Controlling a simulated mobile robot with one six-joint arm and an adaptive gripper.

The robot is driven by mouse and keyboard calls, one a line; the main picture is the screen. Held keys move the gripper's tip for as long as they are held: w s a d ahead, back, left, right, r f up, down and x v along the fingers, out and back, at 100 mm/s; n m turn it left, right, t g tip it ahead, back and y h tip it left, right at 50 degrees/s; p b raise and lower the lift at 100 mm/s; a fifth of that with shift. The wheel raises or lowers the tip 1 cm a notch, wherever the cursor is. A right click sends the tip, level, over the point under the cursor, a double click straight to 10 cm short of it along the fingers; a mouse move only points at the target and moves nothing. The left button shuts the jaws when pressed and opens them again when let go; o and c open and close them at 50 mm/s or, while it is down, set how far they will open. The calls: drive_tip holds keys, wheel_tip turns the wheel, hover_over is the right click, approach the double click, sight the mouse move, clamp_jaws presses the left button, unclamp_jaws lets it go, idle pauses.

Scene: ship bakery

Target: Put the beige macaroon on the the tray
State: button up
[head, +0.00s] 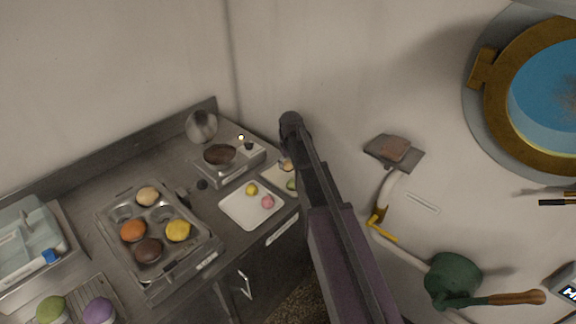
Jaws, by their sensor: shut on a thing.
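A small beige piece (286,164), likely the beige macaroon, shows at the left edge of my arm, over or on a pale board; the arm hides part of it, and I cannot tell whether it is held. A green macaroon (291,184) lies just below it on the pale board (272,178). A white tray (234,208) lies on the counter to the left of my arm, with a yellow macaroon (251,189) and a pink macaroon (267,201) on it. My gripper's fingers do not show; my dark arm hides that region.
A muffin tin (187,262) with several muffins stands left of the white tray. A lidded container (28,240) is at far left. Walls bound the counter.

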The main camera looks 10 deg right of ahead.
sight(289, 164)
drive_tip(key=shift+w+d+f, duration=0.1)
drive_tip(key=shift+w+d, duration=0.1)
drive_tip(key=shift+w, duration=0.5)
drive_tip(key=shift+w+d+f, duration=0.1)
drive_tip(key=shift+w+d, duration=0.1)
drive_tip(key=shift+w, duration=0.5)
drive_tip(key=shift+w, duration=0.3)
drive_tip(key=shift+w+d+f+b, duration=0.1)
drive_tip(key=shift+w+f+b, duration=0.1)
drive_tip(key=shift+f+b, duration=0.3)
drive_tip(key=shift+w+d+f+b, duration=0.1)
drive_tip(key=shift+w+f+b, duration=0.05)
drive_tip(key=shift+f+b, duration=1.1)
drive_tip(key=shift+b, duration=0.2)
drive_tip(key=shift+f, duration=0.1)
drive_tip(key=o, duration=0.8)
